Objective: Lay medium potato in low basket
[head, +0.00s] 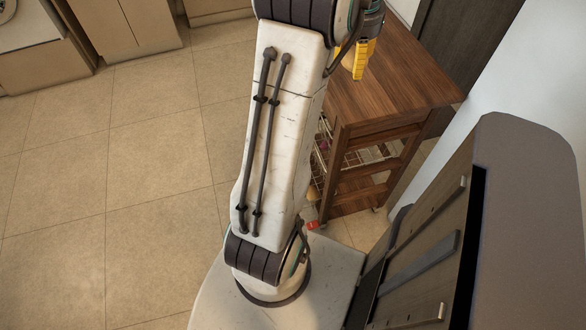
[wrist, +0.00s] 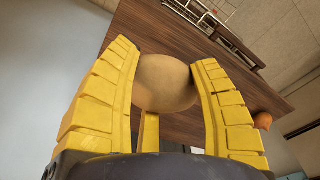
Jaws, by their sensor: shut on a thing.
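A tan, rounded potato (wrist: 165,82) is between the yellow fingers of my gripper (wrist: 166,75) in the wrist view. The fingers are shut on it from both sides.
The wooden cart top (head: 412,82) is mostly bare on its right side. An orange round thing (wrist: 263,121) lies near the wood's edge in the wrist view. A pale wall (head: 520,85) stands close right of the cart. Open tiled floor (head: 150,180) lies to the left.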

